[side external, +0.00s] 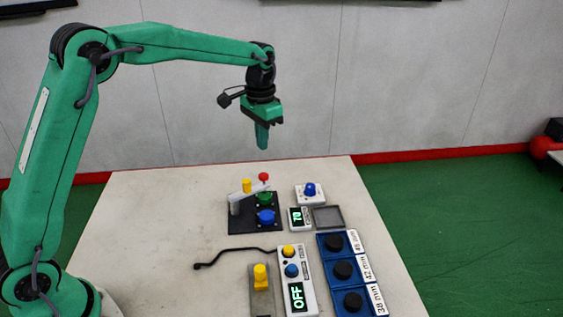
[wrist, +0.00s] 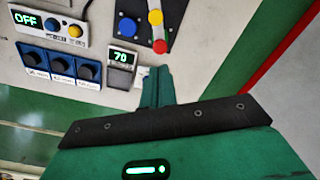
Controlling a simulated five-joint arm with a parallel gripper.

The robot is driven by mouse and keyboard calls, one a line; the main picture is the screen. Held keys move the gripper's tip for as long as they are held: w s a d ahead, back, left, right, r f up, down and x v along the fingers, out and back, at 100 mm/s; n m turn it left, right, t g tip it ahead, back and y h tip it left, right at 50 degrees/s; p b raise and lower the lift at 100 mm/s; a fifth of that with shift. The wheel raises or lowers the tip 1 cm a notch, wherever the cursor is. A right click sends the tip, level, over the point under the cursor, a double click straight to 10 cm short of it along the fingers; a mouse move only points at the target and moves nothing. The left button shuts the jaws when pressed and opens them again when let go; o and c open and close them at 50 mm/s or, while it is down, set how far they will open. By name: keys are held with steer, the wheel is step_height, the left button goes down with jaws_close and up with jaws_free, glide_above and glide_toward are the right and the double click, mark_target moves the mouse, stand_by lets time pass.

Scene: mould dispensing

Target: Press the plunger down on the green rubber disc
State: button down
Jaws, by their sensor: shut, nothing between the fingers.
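A red-topped knob (side external: 264,177), which looks like the plunger, stands at the end of a pale bar on a black plate (side external: 236,224). The green disc (side external: 264,199) shows just below it in the side view; I cannot tell if they touch. The red knob also shows in the wrist view (wrist: 160,47), beyond my fingertips; I cannot make out the green disc there. My gripper (side external: 262,145) is shut and empty, pointing down, well above the table and apart from the knob. Its closed fingers also show in the wrist view (wrist: 157,78).
A yellow knob (side external: 246,185) and a blue disc (side external: 266,216) are on the same plate. A scale reading 70 (side external: 300,218), a white box reading OFF (side external: 296,296) and a blue block with black discs (side external: 325,273) stand nearby. The table's left part is clear.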

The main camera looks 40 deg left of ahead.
steer(key=shift+r, duration=1.1)
steer(key=s+a+r+n+t, duration=0.1)
steer(key=s+r, duration=0.3)
steer(key=s, duration=0.3)
steer(key=s+a+r+t, duration=0.15)
steer(key=s+r, duration=0.25)
steer(key=s, duration=0.4)
steer(key=s+f+n+t, duration=0.2)
steer(key=s+f+t, duration=0.1)
steer(key=s, duration=1.2)
steer(key=shift+s+a+f, duration=0.2)
